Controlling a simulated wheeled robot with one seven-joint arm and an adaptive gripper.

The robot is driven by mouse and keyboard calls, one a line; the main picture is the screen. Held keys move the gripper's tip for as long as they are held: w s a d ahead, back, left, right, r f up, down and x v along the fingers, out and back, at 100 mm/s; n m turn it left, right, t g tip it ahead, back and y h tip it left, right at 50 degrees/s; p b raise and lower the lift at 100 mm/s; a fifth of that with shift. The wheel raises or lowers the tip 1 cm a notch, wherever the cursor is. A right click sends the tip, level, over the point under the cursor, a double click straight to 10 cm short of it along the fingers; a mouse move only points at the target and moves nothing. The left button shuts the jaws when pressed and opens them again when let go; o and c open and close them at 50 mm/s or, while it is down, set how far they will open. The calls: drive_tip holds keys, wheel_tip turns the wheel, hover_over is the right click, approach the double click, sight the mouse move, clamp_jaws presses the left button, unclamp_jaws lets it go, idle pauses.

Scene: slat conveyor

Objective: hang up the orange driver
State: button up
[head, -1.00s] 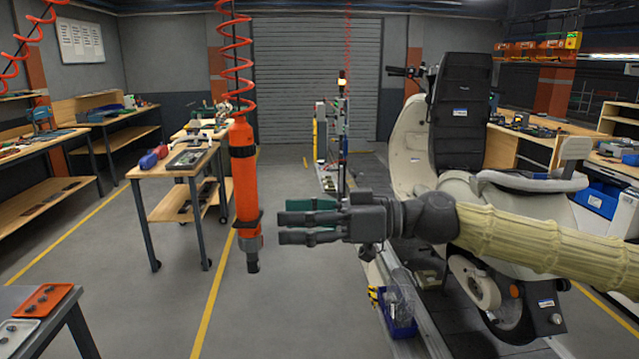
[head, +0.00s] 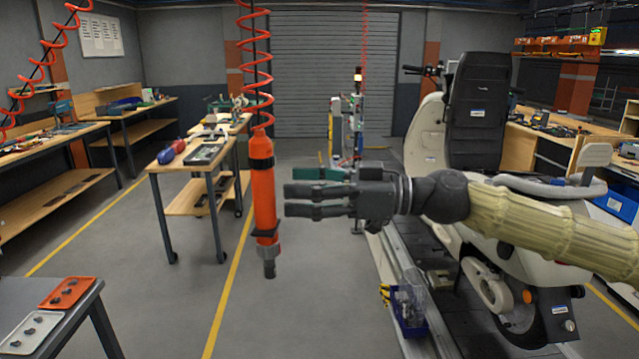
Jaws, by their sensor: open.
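The orange driver (head: 263,185) hangs upright in mid-air from a red coiled hose, its dark tip pointing down. My gripper (head: 287,200) reaches in from the right, with its fingers pointing left at the driver. The gripper is open and nothing is between its fingers. The fingertips are just right of the driver's lower body in the picture; whether they touch it I cannot tell.
A scooter (head: 480,150) stands on the slat conveyor at the right, behind my arm. A wheeled wooden table (head: 185,164) is behind the driver to the left. A grey table corner with an orange tray (head: 66,292) is at the lower left. A blue bin (head: 408,318) sits beside the conveyor.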

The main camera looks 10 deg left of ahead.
sight(277, 226)
drive_tip(key=shift+s+a+b, duration=0.2)
drive_tip(key=shift+a+b, duration=0.3)
drive_tip(key=shift+a, duration=0.7)
drive_tip(key=shift+s+a+b, duration=0.15)
drive_tip(key=shift+a+b, duration=0.3)
drive_tip(key=shift+a, duration=0.7)
drive_tip(key=shift+c, duration=0.4)
